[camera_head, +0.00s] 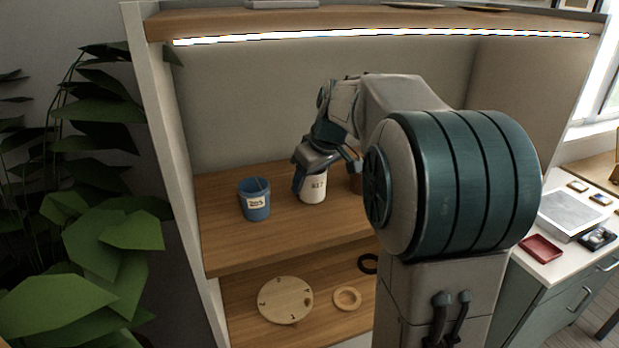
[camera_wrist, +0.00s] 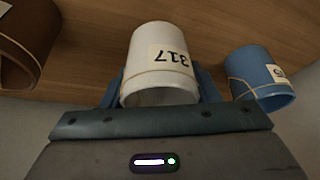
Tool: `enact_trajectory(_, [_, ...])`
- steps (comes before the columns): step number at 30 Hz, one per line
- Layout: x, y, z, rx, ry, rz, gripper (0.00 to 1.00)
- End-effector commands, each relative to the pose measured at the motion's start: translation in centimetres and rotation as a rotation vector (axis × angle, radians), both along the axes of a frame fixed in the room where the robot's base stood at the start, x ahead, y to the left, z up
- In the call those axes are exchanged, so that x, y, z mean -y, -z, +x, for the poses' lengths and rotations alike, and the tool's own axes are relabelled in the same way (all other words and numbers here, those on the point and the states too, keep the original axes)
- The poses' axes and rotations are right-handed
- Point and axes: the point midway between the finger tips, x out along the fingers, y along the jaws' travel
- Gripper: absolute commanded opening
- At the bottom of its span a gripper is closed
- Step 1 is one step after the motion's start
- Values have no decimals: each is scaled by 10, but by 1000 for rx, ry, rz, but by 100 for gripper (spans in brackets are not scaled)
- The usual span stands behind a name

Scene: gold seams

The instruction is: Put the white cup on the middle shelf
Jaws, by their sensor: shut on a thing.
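My gripper (camera_head: 311,170) is shut on the cup from above and behind. The cup's base appears at the shelf surface, but I cannot tell whether it touches. My gripper hides part of the cup's upper side in the head view.
A blue cup (camera_head: 255,199) with a label stands left of the white cup. A brown cup (camera_head: 356,183) is to the right, partly hidden by my arm. The upper shelf (camera_head: 350,22) is overhead.

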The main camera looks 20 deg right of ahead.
Motion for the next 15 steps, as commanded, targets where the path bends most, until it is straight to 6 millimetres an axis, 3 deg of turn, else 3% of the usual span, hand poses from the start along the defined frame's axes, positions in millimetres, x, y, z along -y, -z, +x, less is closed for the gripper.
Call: enact_trajectory(15, [0,14,4,3,1,-1,28])
